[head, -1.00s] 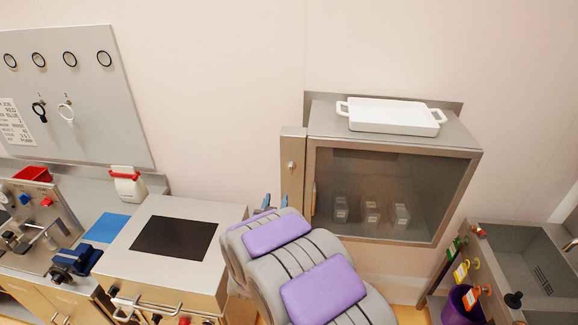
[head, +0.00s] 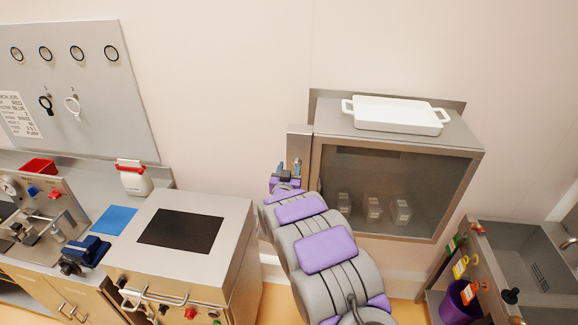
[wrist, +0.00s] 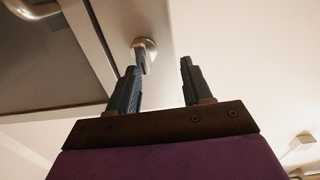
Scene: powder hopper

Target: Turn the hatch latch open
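The hatch is a steel cabinet with a dark glass door (head: 390,185) on the wall at right. Its latch (wrist: 145,48), a small metal knob with a dark lever, shows in the wrist view on the frame strip beside the door. My gripper (wrist: 158,66) is open, with its two dark fingers apart and nothing held. The latch is just beyond the left fingertip; I cannot tell whether they touch. In the head view my gripper (head: 288,170) is in front of the cabinet's left strip (head: 299,143) and hides the latch. The door looks shut.
A white tray (head: 397,115) sits on the cabinet. Several clear containers (head: 373,207) stand behind the glass. A curved door handle (wrist: 34,9) is at the wrist view's upper left. A steel box with a black top panel (head: 181,229) is left of my arm; a sink unit (head: 528,262) is at right.

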